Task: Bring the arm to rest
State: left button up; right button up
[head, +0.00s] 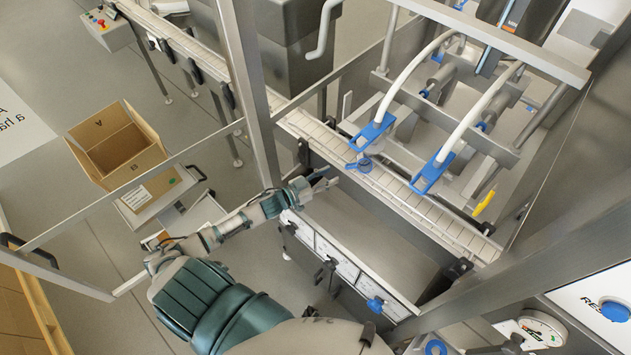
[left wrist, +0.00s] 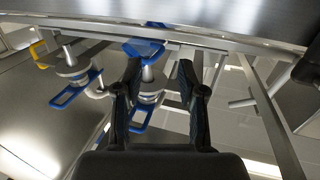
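My left gripper (head: 324,180) is at the end of my left arm, which reaches in from the lower left in the head view. It is beside the near edge of the conveyor (head: 440,227), over the steel cabinet. In the left wrist view, the two dark fingers of the gripper (left wrist: 160,78) stand apart with nothing between them. Beyond them show the blue nozzle frames (left wrist: 143,48) of the filling machine. My right gripper does not show.
The filling machine has two blue nozzle frames (head: 372,133) above the conveyor. A steel frame post (head: 250,90) rises near my left arm. The cabinet top (head: 360,235) is bare. An open cardboard box (head: 115,180) stands at the left. Floor shows between box and conveyor.

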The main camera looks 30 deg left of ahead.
pick_arm(q)
jog(key=v, duration=0.6)
jog(key=shift+a, duration=0.3)
jog(key=shift+w+d+f, duration=0.1)
jog(key=shift+w+d, duration=0.05)
jog(key=shift+w, duration=0.05)
